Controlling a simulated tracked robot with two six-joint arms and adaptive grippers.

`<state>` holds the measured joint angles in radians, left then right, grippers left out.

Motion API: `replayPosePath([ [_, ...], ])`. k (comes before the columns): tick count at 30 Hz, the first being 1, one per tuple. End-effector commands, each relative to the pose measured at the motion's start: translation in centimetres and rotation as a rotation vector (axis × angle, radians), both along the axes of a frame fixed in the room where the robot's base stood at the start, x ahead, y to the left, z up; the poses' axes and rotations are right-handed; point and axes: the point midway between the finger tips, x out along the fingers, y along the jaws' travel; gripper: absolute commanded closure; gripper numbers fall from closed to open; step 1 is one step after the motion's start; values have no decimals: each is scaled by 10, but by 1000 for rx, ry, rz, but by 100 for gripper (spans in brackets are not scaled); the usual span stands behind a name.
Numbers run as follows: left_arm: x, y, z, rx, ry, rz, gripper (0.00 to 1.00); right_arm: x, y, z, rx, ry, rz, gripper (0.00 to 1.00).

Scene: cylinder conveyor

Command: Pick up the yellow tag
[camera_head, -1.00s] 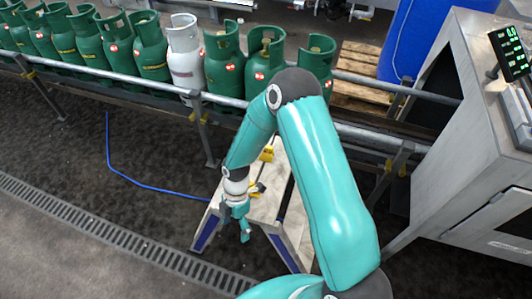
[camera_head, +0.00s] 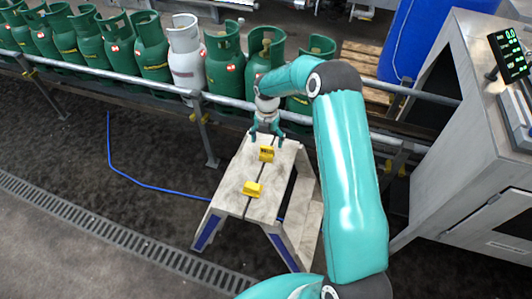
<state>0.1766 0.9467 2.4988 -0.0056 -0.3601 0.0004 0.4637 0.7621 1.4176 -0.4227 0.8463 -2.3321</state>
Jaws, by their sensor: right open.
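Two yellow tags lie on the top of a worn step stool. The far yellow tag (camera_head: 266,154) is near the stool's back edge, and the near yellow tag (camera_head: 252,189) is closer to its front. My right gripper (camera_head: 266,139) is open, with its fingers spread and pointing down just behind the far tag in the picture. I cannot tell whether a finger touches the stool. The stool top (camera_head: 236,178) is otherwise bare. My left gripper is not in view.
Green gas cylinders (camera_head: 112,42) and one grey cylinder (camera_head: 186,55) stand on a conveyor behind a metal rail (camera_head: 150,88). A steel cabinet (camera_head: 480,190) stands at the right. A blue hose (camera_head: 140,183) lies on the floor to the left.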

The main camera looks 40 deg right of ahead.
Motion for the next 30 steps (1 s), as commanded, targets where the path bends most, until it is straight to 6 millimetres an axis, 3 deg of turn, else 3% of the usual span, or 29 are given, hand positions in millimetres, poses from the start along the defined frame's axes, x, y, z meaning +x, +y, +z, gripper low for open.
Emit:
replayPosePath([
  [3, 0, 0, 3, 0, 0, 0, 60, -1, 0, -20, 1, 2, -2, 19],
  [13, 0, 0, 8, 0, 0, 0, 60, -1, 0, -44, 2, 2, -1, 19],
  [21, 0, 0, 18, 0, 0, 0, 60, 0, 0, -80, 0, 1, -2, 19],
  [30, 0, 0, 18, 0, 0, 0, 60, 1, 0, -87, 0, -1, -2, 19],
])
